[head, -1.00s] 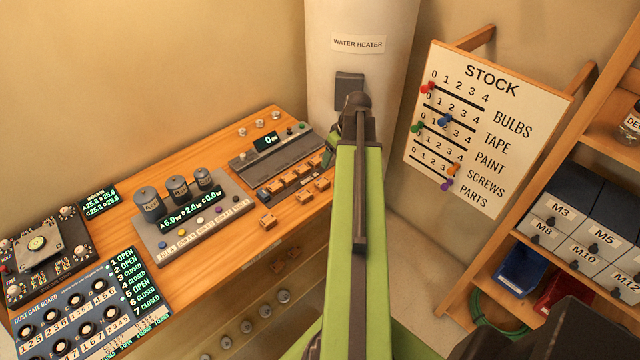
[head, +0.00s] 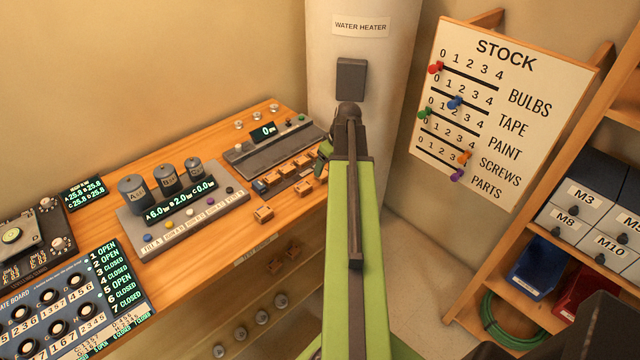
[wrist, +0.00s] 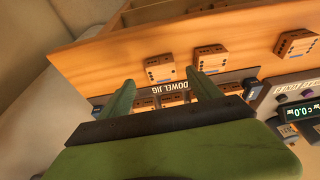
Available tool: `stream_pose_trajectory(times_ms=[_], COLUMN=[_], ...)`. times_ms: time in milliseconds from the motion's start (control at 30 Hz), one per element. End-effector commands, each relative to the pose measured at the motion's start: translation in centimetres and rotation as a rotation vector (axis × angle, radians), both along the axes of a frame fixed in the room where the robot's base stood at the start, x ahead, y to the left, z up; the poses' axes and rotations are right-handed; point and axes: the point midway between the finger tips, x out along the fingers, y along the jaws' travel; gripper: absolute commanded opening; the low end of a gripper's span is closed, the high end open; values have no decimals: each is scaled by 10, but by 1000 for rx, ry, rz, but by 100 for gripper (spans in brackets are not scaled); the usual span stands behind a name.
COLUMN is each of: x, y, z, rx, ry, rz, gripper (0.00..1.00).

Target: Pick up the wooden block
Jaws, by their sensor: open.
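Several small wooden blocks with dark holes are on the bench; I cannot tell which one the task means. One block (head: 263,213) lies apart near the bench's front edge. Others sit in a row at the dowel jig (head: 290,172), partly hidden by my arm. In the wrist view, one block (wrist: 160,69) lies just beyond the fingertips, a second block (wrist: 210,59) is right of it, and a third (wrist: 295,44) is farther right. My gripper (wrist: 162,88) is open and empty, its green fingers over the DOWEL JIG strip. In the head view, my arm mostly hides it.
A panel with three cylinders (head: 181,222) stands left of the jig on the wooden bench (head: 180,280). A grey device with a display (head: 262,133) is behind the jig. The water heater (head: 351,78) stands behind the bench. A stock board (head: 470,110) and shelves are at the right.

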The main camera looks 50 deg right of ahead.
Motion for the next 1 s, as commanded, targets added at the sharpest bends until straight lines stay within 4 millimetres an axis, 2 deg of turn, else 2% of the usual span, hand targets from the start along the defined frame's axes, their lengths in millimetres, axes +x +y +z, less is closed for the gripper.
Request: stream_pose_trajectory(times_ms=[300, 567, 1000], x=[17, 19, 18], y=[1, 1, 1], z=[-48, -46, -46], rx=[0, 0, 0], ry=[0, 0, 0], rz=[1, -1, -1], gripper=[73, 73, 16])
